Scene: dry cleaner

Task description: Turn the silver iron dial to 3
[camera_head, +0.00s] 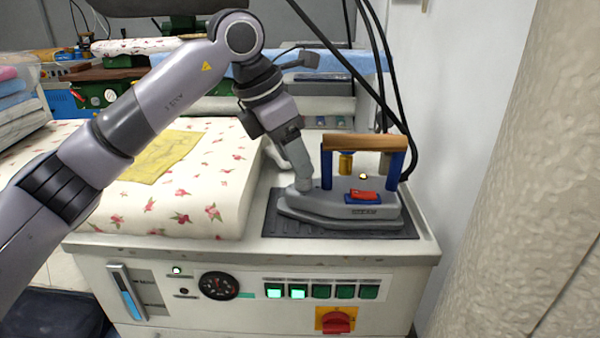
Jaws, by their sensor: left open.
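The silver-grey steam iron (340,208) has a wooden handle (365,142) on blue posts and a red switch (363,195). It rests flat on a dark ribbed mat (285,226) with its nose toward the left. My left gripper (303,183) points down at the nose end of the iron, left of the handle. Its jaws are open, but their gap is hard to make out from here. A dial with readable numbers does not show; the gripper may hide it. A brass-coloured part (345,163) stands under the handle. My right gripper is out of view.
A padded floral ironing board (215,200) with a yellow cloth (160,157) lies left of the iron. Black hoses (388,80) hang behind it. The cabinet front has a gauge (218,286), green buttons and a red rotary switch (336,321). A wall rises at right.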

